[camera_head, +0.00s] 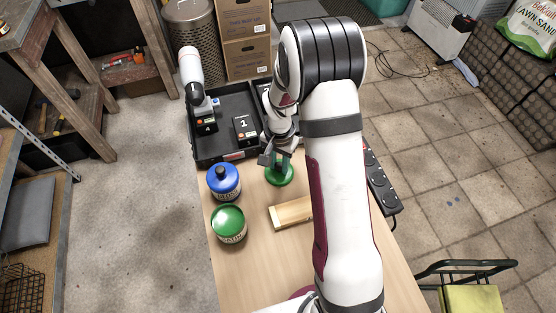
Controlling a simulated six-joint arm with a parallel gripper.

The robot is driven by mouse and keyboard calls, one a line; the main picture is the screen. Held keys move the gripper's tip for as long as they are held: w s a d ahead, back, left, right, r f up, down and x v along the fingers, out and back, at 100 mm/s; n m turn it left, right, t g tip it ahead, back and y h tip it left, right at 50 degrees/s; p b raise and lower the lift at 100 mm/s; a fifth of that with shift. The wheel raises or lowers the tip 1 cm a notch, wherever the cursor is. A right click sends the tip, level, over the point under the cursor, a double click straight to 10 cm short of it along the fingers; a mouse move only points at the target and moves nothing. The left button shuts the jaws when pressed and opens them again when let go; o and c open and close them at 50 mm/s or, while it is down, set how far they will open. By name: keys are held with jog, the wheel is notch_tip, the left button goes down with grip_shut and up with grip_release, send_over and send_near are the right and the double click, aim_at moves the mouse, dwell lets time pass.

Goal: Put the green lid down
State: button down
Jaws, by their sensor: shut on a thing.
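The green lid (279,175) is a round green disc in the head view, at the far middle of the wooden table. My gripper (278,161) points down over it and is shut on it. The gripper and wrist hide part of the lid. I cannot tell whether the lid touches the tabletop. A green-topped can (229,223) with a pale label stands to the left and nearer. I cannot tell whether its green top is a lid or its contents.
A blue-topped can (223,181) stands left of the lid. A wooden block (289,213) lies just nearer. A black tray (214,150) with boxed items is behind. A black strip (381,187) lies along the right edge. The front left tabletop (240,275) is clear.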

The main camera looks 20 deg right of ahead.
aim_at(279, 165)
jog(key=shift+f, duration=0.4)
jog(key=c, duration=0.6)
grip_release()
jog(key=shift+f, duration=0.1)
jog(key=shift+c, duration=0.2)
notch_tip(279, 165, up, 12)
jog(key=s+a+r+n, duration=0.1)
jog(key=s+a+r, duration=0.1)
jog(key=s, duration=0.6)
jog(key=s+a+r+n+y, duration=0.1)
jog(key=s+r, duration=0.3)
jog(key=s, duration=0.5)
jog(key=s+a+r+n, duration=0.1)
jog(key=s+a+r, duration=0.2)
jog(key=s, duration=0.5)
jog(key=shift+s+a+y, duration=0.25)
jog(key=shift+s+y, duration=0.1)
jog(key=shift+y, duration=0.05)
